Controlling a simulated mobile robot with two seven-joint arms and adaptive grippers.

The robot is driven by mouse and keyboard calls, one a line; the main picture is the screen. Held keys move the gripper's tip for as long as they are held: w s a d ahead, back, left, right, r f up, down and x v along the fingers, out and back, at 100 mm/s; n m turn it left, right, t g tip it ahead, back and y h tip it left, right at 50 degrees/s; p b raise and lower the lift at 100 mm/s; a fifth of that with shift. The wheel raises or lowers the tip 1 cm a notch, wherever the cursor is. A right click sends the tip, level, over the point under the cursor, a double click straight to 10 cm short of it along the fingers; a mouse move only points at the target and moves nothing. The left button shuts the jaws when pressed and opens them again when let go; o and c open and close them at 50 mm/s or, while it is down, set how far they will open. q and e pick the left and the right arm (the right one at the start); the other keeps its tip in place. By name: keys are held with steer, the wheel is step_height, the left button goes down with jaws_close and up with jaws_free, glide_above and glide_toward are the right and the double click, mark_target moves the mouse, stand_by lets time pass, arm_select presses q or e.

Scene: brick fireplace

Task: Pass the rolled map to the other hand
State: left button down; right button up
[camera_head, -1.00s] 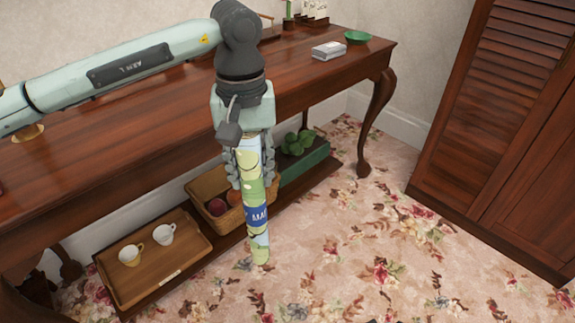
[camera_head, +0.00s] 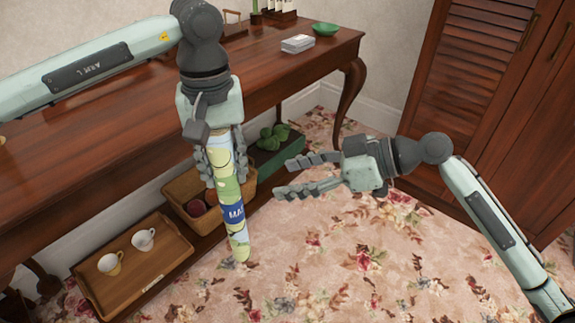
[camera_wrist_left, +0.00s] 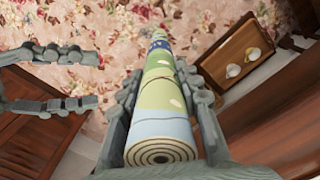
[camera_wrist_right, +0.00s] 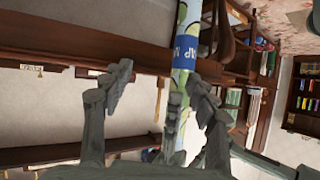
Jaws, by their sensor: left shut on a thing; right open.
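The rolled map (camera_head: 231,188) is a green, yellow and pale blue tube with a blue label. My left gripper (camera_head: 220,165) is shut on its upper part and holds it nearly upright, its lower end hanging free in front of the table. The left wrist view shows the map's coiled end (camera_wrist_left: 160,152) between the left fingers. My right gripper (camera_head: 308,176) is open and empty, to the right of the map, its fingers pointing left toward it.
The wooden table (camera_head: 270,88) stands behind, bearing a green bowl (camera_head: 326,29) and a white box (camera_head: 298,44). On its low shelf are a tray (camera_head: 165,272) with two cups, a basket (camera_head: 178,205) and a green box (camera_head: 280,155). The carpet (camera_head: 370,255) in front is clear.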

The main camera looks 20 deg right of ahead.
steer(key=n+y, duration=0.1)
steer(key=n, duration=0.1)
glide_toward(224, 183)
steer(key=w+d+f, duration=0.1)
steer(key=w+d, duration=0.1)
steer(key=shift+g, duration=0.5)
steer(key=x, duration=1.2)
steer(key=shift+s+a+r, duration=0.1)
steer(key=shift+y, duration=0.3)
steer(key=c, duration=1.3)
steer(key=o, duration=1.3)
